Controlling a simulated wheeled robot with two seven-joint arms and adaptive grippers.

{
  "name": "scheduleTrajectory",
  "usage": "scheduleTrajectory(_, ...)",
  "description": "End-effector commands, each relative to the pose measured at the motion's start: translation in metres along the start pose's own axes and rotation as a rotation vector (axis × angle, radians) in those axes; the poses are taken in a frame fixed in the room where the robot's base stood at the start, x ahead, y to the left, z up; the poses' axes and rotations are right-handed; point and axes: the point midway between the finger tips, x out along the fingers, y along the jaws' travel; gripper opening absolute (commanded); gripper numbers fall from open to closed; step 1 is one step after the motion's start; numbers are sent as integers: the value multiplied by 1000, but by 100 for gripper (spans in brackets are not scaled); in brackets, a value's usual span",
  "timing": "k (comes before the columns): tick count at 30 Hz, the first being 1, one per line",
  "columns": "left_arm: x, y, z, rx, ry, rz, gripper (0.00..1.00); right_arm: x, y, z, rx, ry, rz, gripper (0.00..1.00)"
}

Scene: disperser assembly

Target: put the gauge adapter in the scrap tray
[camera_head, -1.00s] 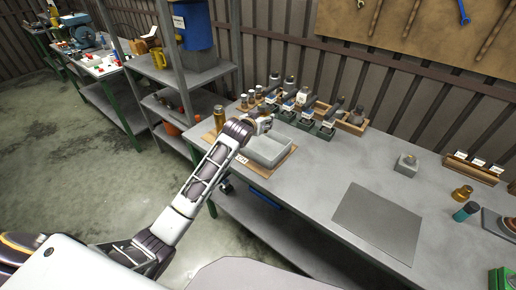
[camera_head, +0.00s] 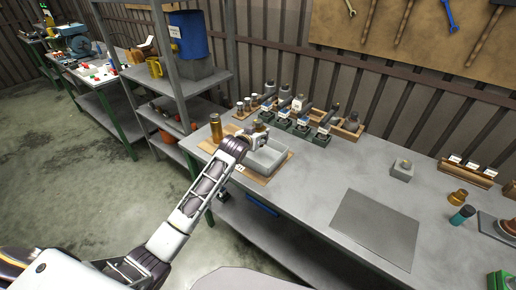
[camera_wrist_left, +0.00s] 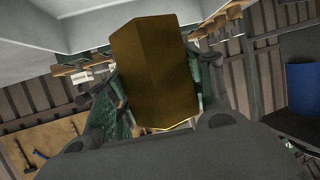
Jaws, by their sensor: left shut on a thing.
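My left gripper (camera_head: 258,134) is shut on a brass-coloured, flat-sided piece, which looks like the gauge adapter; it fills the middle of the left wrist view (camera_wrist_left: 155,75). In the head view the gripper is over the back left part of a grey, open-topped tray (camera_head: 277,163), which appears to be the scrap tray. The held piece shows only as a small brass spot there (camera_head: 260,125). The gripper and wrist hide part of the tray. I cannot tell how high the piece is above the tray floor. My right gripper is not in view.
The tray stands on a brown board on the workbench (camera_head: 310,185). A tall brass cylinder (camera_head: 215,127) stands left of it. Several small bottles and green holders (camera_head: 302,130) stand behind. A flat grey plate (camera_head: 375,228) and another brass piece (camera_head: 457,197) lie to the right.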

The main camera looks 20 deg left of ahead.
Motion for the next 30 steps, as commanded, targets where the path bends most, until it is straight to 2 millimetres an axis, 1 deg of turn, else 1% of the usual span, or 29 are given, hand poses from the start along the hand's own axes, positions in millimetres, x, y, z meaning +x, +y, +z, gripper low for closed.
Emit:
scheduleTrajectory(4,6,0,13,1,6,0,0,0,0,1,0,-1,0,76)
scheduleTrajectory(8,10,0,22,1,7,0,0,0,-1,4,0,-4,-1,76)
scheduleTrajectory(15,11,0,24,0,10,0,0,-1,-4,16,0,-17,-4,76)
scheduleTrajectory(18,11,0,24,0,9,0,0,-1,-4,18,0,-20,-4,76)
scheduleTrajectory(23,12,0,27,0,9,0,0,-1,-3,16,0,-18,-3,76)
scheduleTrajectory(30,20,0,45,-1,7,0,0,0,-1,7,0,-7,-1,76)
